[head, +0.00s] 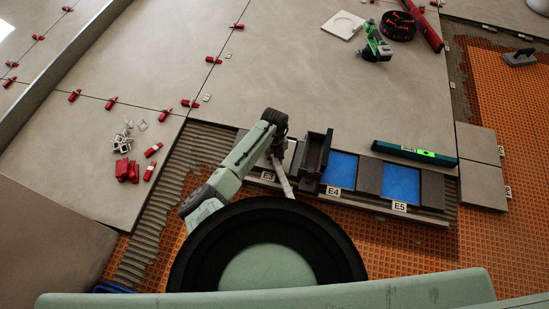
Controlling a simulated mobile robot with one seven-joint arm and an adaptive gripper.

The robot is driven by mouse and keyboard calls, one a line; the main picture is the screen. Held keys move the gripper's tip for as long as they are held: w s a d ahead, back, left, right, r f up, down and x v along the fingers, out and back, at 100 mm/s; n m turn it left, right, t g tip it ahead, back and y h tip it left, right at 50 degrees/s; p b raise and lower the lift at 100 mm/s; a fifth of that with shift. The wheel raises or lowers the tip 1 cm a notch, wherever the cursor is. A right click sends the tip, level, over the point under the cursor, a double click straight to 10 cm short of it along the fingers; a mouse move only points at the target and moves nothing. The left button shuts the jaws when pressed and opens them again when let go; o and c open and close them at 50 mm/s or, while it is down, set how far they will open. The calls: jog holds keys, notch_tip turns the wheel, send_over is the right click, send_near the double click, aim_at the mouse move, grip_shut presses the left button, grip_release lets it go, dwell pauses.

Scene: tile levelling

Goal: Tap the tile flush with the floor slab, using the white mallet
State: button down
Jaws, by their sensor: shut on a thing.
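My gripper (278,148) is at the far end of my mint-green arm, small and partly hidden by its own links. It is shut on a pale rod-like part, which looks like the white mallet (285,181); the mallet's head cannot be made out. It hangs over the row of labelled bays, close to the E3 label (268,176). The floor slab (150,60) is the large grey surface behind. Which piece is the tile to be tapped, and its height against the slab, cannot be told here.
Blue panels (340,168) lie at E4 and E5. A green level (414,153) lies behind E5. Red wedges (127,170) and pale clips (128,134) lie on the left. The slab's middle is clear.

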notch_tip(320, 180, up, 4)
jog(key=p, duration=0.3)
jog(key=shift+f, duration=0.15)
notch_tip(320, 180, down, 6)
jog(key=b, duration=0.5)
jog(key=shift+f, duration=0.1)
jog(key=shift+r+p, duration=0.55)
notch_tip(320, 180, up, 5)
jog(key=p, duration=0.5)
jog(key=shift+r, duration=0.1)
